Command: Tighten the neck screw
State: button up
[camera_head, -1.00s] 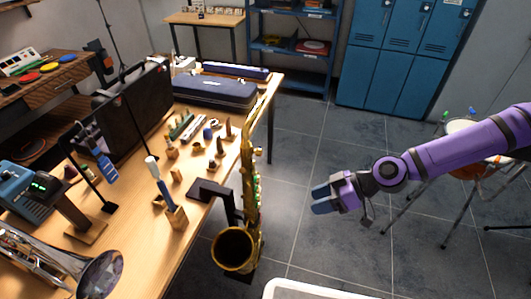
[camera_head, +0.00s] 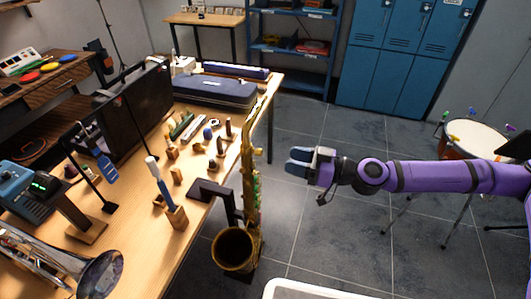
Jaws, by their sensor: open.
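A gold saxophone (camera_head: 249,200) stands upright at the right edge of the wooden workbench, held by a dark bracket stand (camera_head: 215,191). Its bell (camera_head: 234,249) opens toward me at the bottom, and its neck end rises to the top near the bench's far right corner. The neck screw itself is too small to make out. My gripper (camera_head: 298,162) is open and empty, to the right of the saxophone's upper body. Its fingers point left toward the saxophone, with a gap between them and the instrument.
A drum (camera_head: 478,138) stands at right. A white-rimmed bin (camera_head: 300,289) is at the bottom. Floor between is clear.

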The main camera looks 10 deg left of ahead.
aim_at(258, 152)
jog(key=a, duration=0.8)
jog(key=shift+w, duration=0.3)
grip_shut()
